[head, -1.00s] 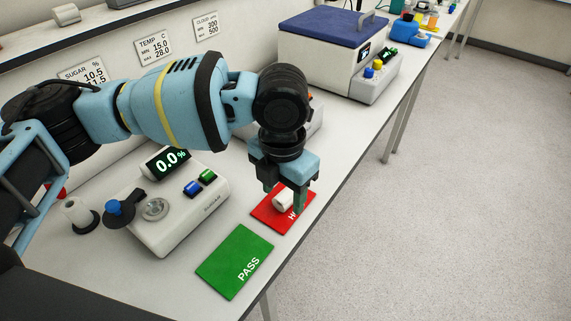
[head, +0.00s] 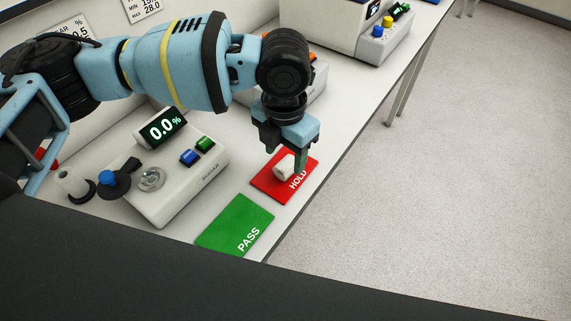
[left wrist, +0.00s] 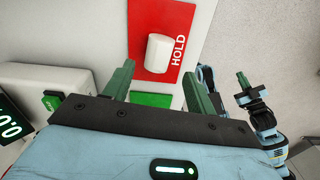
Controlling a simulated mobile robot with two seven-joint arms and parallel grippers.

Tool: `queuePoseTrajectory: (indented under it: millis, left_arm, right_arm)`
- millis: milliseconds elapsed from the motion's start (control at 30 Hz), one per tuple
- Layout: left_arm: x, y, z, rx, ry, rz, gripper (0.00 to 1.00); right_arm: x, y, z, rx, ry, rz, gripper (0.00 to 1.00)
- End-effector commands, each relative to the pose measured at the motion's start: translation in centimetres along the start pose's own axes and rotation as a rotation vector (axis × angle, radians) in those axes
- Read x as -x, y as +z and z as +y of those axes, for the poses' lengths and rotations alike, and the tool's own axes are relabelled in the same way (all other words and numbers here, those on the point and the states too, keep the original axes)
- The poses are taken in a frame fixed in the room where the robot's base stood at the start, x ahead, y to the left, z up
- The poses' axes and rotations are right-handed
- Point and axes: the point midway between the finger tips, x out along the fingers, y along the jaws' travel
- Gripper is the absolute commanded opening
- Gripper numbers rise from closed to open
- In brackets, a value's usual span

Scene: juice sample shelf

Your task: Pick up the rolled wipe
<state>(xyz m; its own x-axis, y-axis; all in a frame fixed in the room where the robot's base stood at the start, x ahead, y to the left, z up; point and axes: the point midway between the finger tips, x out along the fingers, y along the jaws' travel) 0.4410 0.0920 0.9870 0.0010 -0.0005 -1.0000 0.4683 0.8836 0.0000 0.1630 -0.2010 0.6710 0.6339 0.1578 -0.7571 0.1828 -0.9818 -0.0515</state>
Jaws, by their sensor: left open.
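The rolled wipe, a short white roll (head: 283,169), lies on the red HOLD card (head: 268,185). It also shows in the left wrist view (left wrist: 159,53), lying on the card beside the HOLD lettering. My left gripper (head: 285,155) is over the card, pointing down, with its green fingers apart. In the left wrist view the open fingers (left wrist: 160,88) are on the near side of the roll, with nothing between them touching it. A blue arm with a green-fingered gripper (left wrist: 250,88), seemingly my right one, shows at the right; its opening is unclear.
The green PASS card (head: 235,225) lies nearer on the bench. The bench's front edge runs close to the cards, with open floor beyond.

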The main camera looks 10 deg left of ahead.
Motion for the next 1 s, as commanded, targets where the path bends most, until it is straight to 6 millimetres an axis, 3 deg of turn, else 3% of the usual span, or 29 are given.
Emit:
queuePoseTrajectory:
  millis: [300, 633, 1000]
  left_arm:
    - [-4.1, 0.4, 0.5, 0.000, 0.000, 0.002, 0.56]
    - [-4.6, 0.4, 0.5, 0.000, 0.001, 0.001, 0.55]
    - [-4.6, 0.4, 0.5, 0.000, 0.001, 0.001, 0.09]
  right_arm:
    - [-0.1, -0.4, -0.1, -0.003, 0.001, 0.007, 0.00]
    - [-0.1, -0.5, -0.2, -0.008, 0.001, 0.009, 0.00]
    - [-0.1, -0.5, -0.1, -0.007, 0.001, 0.009, 0.00]
